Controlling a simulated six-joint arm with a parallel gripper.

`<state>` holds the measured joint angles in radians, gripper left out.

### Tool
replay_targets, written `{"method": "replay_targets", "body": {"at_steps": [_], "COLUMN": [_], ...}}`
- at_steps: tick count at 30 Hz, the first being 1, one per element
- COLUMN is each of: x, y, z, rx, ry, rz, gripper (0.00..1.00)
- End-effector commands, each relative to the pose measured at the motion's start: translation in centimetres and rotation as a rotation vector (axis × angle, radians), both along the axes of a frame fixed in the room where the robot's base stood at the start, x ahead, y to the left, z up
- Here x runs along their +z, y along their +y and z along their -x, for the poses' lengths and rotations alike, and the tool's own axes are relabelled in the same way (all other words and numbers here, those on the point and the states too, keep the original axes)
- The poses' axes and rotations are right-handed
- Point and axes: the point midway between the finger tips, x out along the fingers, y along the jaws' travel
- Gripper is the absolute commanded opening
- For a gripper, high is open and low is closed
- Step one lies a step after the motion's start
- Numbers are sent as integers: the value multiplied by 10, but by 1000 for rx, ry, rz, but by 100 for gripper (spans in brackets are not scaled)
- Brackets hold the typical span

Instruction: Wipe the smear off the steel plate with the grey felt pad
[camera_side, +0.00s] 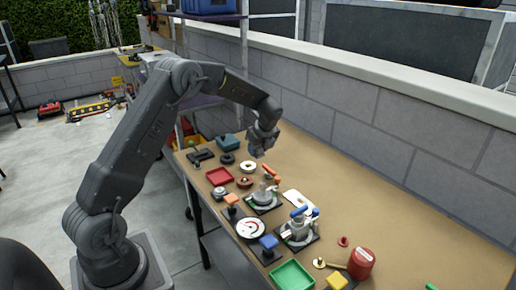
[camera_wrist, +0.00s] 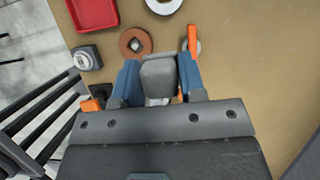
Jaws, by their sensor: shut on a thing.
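My gripper (camera_side: 262,146) hangs above the far part of the bench in the side view. In the wrist view its blue fingers (camera_wrist: 158,82) are shut on a grey block-like piece (camera_wrist: 160,74), which looks like the grey felt pad. The pad's underside is hidden, and the pad is too small to make out in the side view.
A red tray (camera_side: 219,176), a white ring (camera_side: 248,166) and a brown ring (camera_wrist: 135,42) lie near my gripper. The bench's wall side is mostly clear.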

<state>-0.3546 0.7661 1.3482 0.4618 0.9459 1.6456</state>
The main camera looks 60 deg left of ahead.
Motion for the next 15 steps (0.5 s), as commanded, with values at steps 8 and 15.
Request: {"method": "replay_targets", "body": {"at_steps": [8, 15], "x": [-10, -19], "y": [-19, -45], "z": [-6, -12], "rx": [376, 951], "ry": [3, 5], "rz": [0, 1], "gripper": [18, 18]}}
